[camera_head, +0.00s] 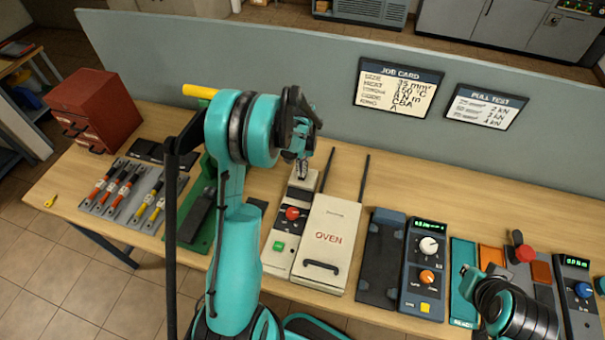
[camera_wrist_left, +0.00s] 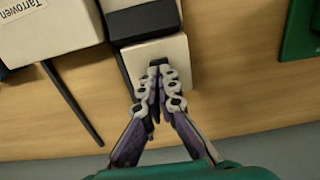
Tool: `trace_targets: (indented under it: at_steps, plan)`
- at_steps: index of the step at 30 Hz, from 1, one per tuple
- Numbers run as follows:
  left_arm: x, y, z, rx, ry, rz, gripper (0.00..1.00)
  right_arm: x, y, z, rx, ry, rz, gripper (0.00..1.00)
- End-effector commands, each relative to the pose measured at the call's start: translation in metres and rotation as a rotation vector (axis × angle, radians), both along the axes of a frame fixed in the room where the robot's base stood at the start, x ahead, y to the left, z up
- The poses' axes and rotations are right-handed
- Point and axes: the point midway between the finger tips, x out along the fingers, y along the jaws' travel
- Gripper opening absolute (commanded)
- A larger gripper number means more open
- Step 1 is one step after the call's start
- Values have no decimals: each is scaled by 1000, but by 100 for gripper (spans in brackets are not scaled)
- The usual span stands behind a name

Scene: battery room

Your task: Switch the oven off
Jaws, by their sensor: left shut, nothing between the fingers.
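The oven (camera_head: 326,254) is a cream box with red lettering and a dark handle, lying on the bench. A narrow cream control unit (camera_head: 273,264) stands along its left side, with a red knob (camera_head: 292,213) and a green button (camera_head: 278,246). My left gripper (camera_head: 302,160) is over the far end of this unit. In the left wrist view the left gripper (camera_wrist_left: 158,68) is shut and empty, its tips over the unit's cream end block (camera_wrist_left: 183,58); contact cannot be told. The oven's edge (camera_wrist_left: 50,40) shows at upper left there. My right gripper is not visible, only part of that arm.
A grey partition (camera_head: 220,70) stands behind the bench. Two dark rods (camera_head: 364,178) rise by the oven. A dark-blue device with dials (camera_head: 425,270) is to the right. A green fixture (camera_head: 205,215) and several coloured-handled tools (camera_head: 118,190) are left.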

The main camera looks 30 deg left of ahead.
Motion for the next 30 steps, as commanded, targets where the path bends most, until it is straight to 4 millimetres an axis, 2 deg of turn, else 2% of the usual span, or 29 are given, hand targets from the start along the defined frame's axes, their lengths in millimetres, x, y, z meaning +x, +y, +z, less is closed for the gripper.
trace_targets:
  at_steps: [1, 18, 30]
  plan:
    - [0, 0, 7, 0, 0, 0, 0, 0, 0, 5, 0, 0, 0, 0]
    - [0, 0, 55, 0, 0, 0, 0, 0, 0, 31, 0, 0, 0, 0]
    - [0, 0, 57, 0, 0, 0, 0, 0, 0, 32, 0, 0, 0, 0]
